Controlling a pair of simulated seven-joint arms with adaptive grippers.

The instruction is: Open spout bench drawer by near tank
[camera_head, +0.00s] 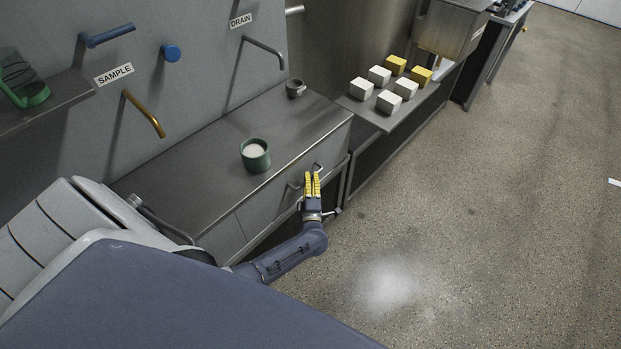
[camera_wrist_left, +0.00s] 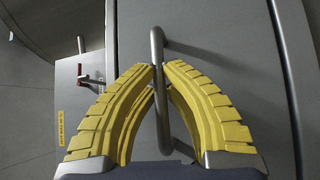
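The spout bench (camera_head: 205,165) is a grey metal counter under the wall spouts. Its drawer front (camera_head: 262,207) faces the floor side and carries a bar handle (camera_head: 318,166). The drawer looks flush with the bench front. My left gripper (camera_head: 311,176) is at this handle, with its yellow fingers close together. In the left wrist view the handle (camera_wrist_left: 158,45) runs between the fingers, and the fingertips (camera_wrist_left: 164,68) press in on both sides of it. The fingers hide the handle's middle in the head view. My right gripper is not in view.
A green cup with white contents (camera_head: 256,155) stands on the bench top near the drawer edge. A small grey cup (camera_head: 295,88) stands further back. White and yellow blocks (camera_head: 388,101) lie on a neighbouring shelf. The floor (camera_head: 450,230) before the bench is clear.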

